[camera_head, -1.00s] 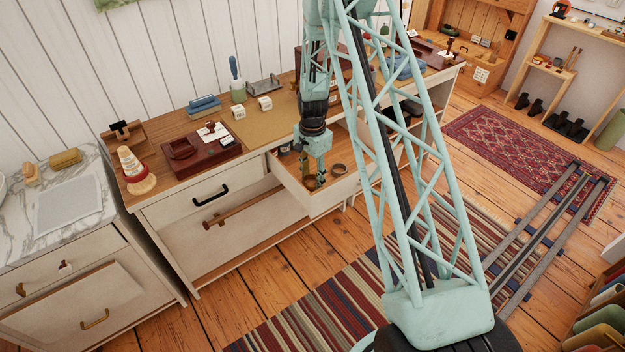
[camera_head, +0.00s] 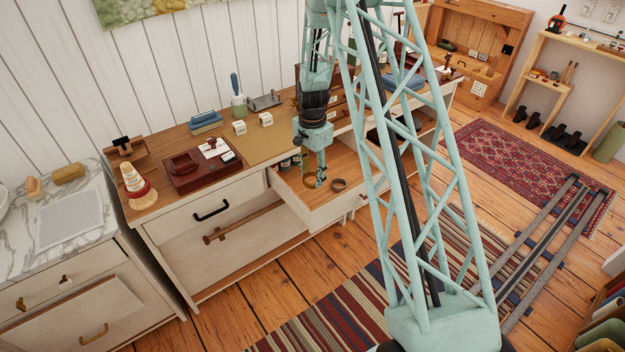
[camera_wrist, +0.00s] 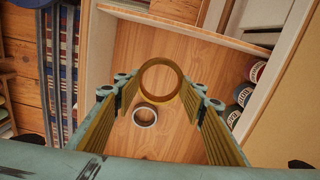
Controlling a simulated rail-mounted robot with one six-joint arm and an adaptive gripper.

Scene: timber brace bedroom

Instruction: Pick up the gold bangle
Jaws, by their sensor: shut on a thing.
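The gold bangle (camera_wrist: 158,99) sits between my gripper's fingertips (camera_wrist: 160,92) in the wrist view, with the fingers closed on its two sides. It looks nearer the camera than the drawer floor, so it appears raised a little. In the head view the bangle (camera_head: 309,184) shows small beside my gripper (camera_head: 315,180), over the open drawer (camera_head: 293,202). A second ring, dark with a pale inside (camera_wrist: 144,123), lies on the drawer floor just below the bangle in the wrist view. It also shows to the right of my gripper in the head view (camera_head: 338,185).
Several small jars (camera_wrist: 257,72) stand along one side of the drawer. The drawer walls surround my gripper. The countertop above holds a dark red wooden box (camera_head: 200,172), small white boxes (camera_head: 265,119) and a green cup (camera_head: 239,103).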

